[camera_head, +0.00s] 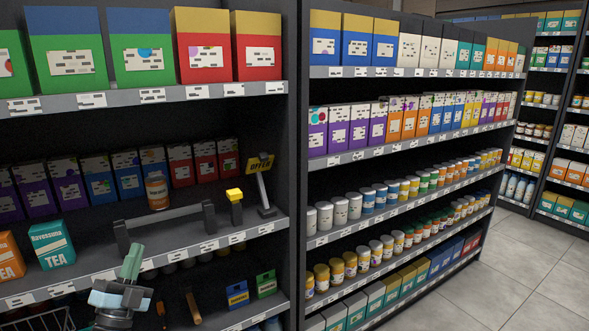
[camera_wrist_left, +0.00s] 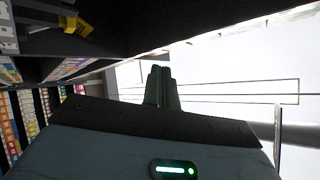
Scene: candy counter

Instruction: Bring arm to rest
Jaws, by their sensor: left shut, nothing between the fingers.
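My left gripper (camera_head: 132,258) is in the lower left of the head view, in front of the edge of a shelf. Its fingers point up. In the left wrist view the two fingers (camera_wrist_left: 162,85) stand side by side, shut, with nothing between them. My right gripper is in neither view.
A shelf (camera_head: 185,247) behind the gripper holds a teal tea box (camera_head: 52,244), an orange tea box (camera_head: 10,257), an orange-brown jar (camera_head: 157,193), a dark low rail (camera_head: 165,221), a yellow-topped post (camera_head: 235,205) and an offer sign (camera_head: 261,178). Floor (camera_head: 520,270) is clear at right.

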